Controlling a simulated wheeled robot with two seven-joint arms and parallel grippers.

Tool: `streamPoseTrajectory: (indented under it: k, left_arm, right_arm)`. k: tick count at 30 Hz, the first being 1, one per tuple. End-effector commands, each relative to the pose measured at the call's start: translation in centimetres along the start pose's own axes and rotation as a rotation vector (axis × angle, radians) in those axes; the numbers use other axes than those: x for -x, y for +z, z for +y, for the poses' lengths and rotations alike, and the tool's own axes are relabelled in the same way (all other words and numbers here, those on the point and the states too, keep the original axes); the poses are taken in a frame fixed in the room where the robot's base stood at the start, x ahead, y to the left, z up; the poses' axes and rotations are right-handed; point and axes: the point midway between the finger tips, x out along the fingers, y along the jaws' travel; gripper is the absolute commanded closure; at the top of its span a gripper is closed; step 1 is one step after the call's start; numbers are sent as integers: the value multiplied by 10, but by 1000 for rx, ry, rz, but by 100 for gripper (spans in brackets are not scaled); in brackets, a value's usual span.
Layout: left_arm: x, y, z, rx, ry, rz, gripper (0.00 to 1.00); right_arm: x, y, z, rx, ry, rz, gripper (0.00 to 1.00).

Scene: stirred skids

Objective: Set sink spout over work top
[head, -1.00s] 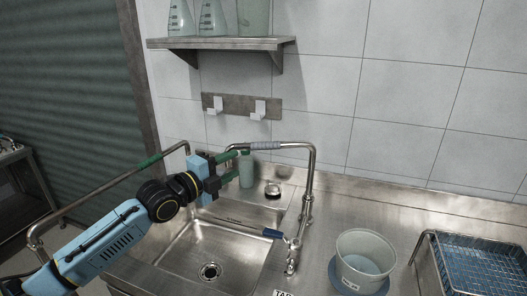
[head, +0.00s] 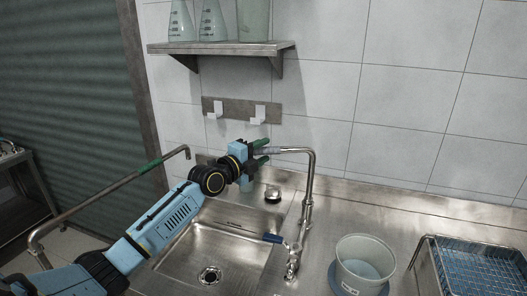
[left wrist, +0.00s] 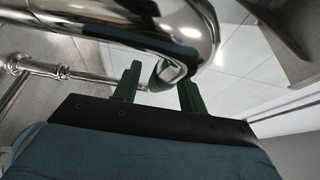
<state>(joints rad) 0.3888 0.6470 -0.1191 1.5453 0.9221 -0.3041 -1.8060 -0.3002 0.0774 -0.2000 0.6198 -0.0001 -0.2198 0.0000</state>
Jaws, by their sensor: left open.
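The chrome sink spout (head: 297,150) runs left from the top of its upright post (head: 308,195), over the back of the sink basin (head: 185,262). My left gripper (head: 267,151) is open at the spout's left end, with its green fingers one above and one below the pipe. The gripper hides the very end of the spout in the head view. In the left wrist view, a large chrome pipe (left wrist: 200,25) crosses above the open fingers (left wrist: 158,92); a pipe part shows between them. Contact cannot be told. The steel work top (head: 400,218) lies right of the spout. My right gripper is out of view.
A bucket (head: 353,247) stands on the work top, with a wire basket (head: 470,270) farther right. A blue-handled tap (head: 272,238) is at the basin's right edge. A shelf (head: 220,47) with glassware and hooks (head: 258,114) are on the wall above. A rail (head: 110,193) is at left.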

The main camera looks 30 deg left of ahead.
Motion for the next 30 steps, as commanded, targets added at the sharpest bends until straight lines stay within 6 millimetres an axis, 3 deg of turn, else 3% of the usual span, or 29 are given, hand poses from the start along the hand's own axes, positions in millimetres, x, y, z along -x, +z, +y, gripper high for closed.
streamPoseTrajectory:
  k: [13,23,30]
  left_arm:
    - [-10,0,0,0,0,0,58]
    - [-9,0,0,0,0,0,100]
    - [-9,0,0,0,0,0,100]
  right_arm:
    - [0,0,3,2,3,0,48]
    - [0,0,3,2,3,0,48]
    - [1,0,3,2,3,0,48]
